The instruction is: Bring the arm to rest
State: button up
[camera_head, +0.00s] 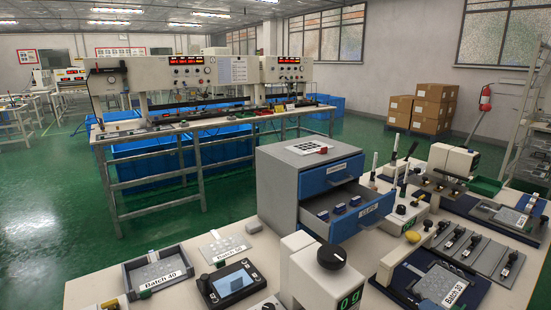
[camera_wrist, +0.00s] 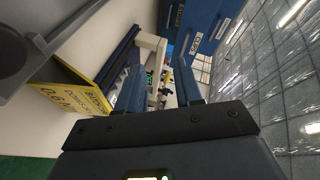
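My gripper (camera_wrist: 160,68) shows in the wrist view with its two blue fingers apart, and nothing is visibly held between them. The wrist view is tilted on its side. A labelled blue drawer front (camera_wrist: 200,28) lies beyond the fingertips, and I see no contact with it. A yellow sign (camera_wrist: 70,95) is to the left of the fingers. In the head view my gripper and arm cannot be made out. There, a grey cabinet (camera_head: 277,190) with blue drawers stands on the worktable, its lower drawer (camera_head: 347,217) pulled open with small dark blue items inside.
A Batch 20 tray (camera_head: 450,286) and fixtures fill the right. Cardboard boxes (camera_head: 433,105) stand behind; green floor (camera_head: 50,190) is clear at left.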

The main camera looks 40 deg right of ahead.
jog(key=s+a+n, duration=0.1)
jog(key=a+n, duration=0.2)
jog(key=a, duration=0.1)
jog(key=s+a+f+n+y, duration=0.1)
jog(key=s+a+n, duration=0.1)
jog(key=a+n, duration=0.1)
jog(key=s+a+n+y, duration=0.1)
jog(key=a+n, duration=0.2)
jog(key=a, duration=0.2)
jog(key=shift+s+a+f, duration=0.2)
jog(key=shift+s+a, duration=0.15)
jog(key=s+a+r+n+t+y, duration=0.1)
jog(key=s+a+r+n+y, duration=0.3)
jog(key=a+n, duration=0.5)
jog(key=s+a, duration=0.2)
jog(key=shift+s+r, duration=0.15)
jog(key=shift+s, duration=0.25)
